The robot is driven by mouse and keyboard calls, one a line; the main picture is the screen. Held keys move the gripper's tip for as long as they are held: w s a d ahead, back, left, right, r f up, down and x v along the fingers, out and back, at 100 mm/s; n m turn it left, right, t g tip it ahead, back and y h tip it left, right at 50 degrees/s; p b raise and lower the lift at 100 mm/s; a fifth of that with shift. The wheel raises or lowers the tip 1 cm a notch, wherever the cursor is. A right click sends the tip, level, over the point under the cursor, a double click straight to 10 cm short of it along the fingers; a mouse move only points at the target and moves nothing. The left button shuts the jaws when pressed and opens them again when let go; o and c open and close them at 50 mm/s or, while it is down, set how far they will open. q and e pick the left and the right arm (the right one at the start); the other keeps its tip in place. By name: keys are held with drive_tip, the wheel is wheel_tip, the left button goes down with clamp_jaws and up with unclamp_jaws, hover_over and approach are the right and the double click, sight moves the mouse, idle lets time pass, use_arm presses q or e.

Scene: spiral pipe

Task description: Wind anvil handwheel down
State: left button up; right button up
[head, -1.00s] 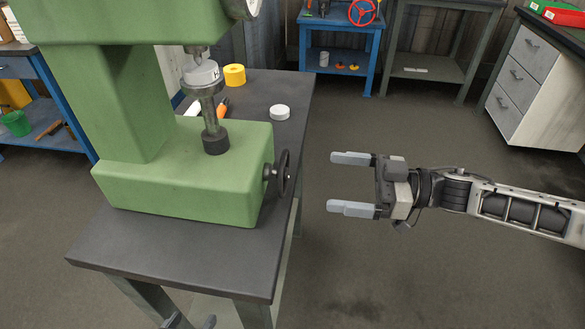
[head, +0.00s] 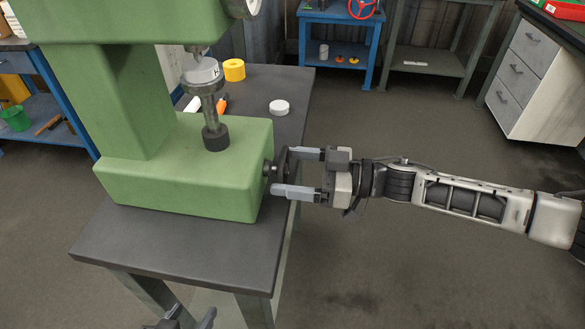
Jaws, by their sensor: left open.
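The green anvil press (head: 180,190) stands on a dark workbench. Its dark handwheel (head: 281,163) is on the right side of the base, partly hidden by my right gripper. My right gripper (head: 282,172) reaches in from the right, with its two grey fingers spread apart, one at the upper edge of the handwheel and one at the lower edge. I cannot tell whether they press on the rim. The round spindle tip (head: 215,138) rests on or just above the base top. My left gripper (head: 180,320) is at the bottom edge, low beside the bench, mostly cut off, and open.
A yellow roll (head: 234,70), a white disc (head: 279,107) and an orange-handled tool (head: 222,103) lie on the bench (head: 180,248) behind the press. A blue shelf (head: 340,50) and a drawer cabinet (head: 540,80) stand further back. The floor right of the bench is clear.

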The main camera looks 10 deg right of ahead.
drive_tip(key=shift+c, duration=1.2)
drive_tip(key=shift+n, duration=0.3)
drive_tip(key=n, duration=0.3)
drive_tip(key=shift+n, duration=1.6)
drive_tip(key=o, duration=1)
drive_tip(key=shift+c, duration=0.2)
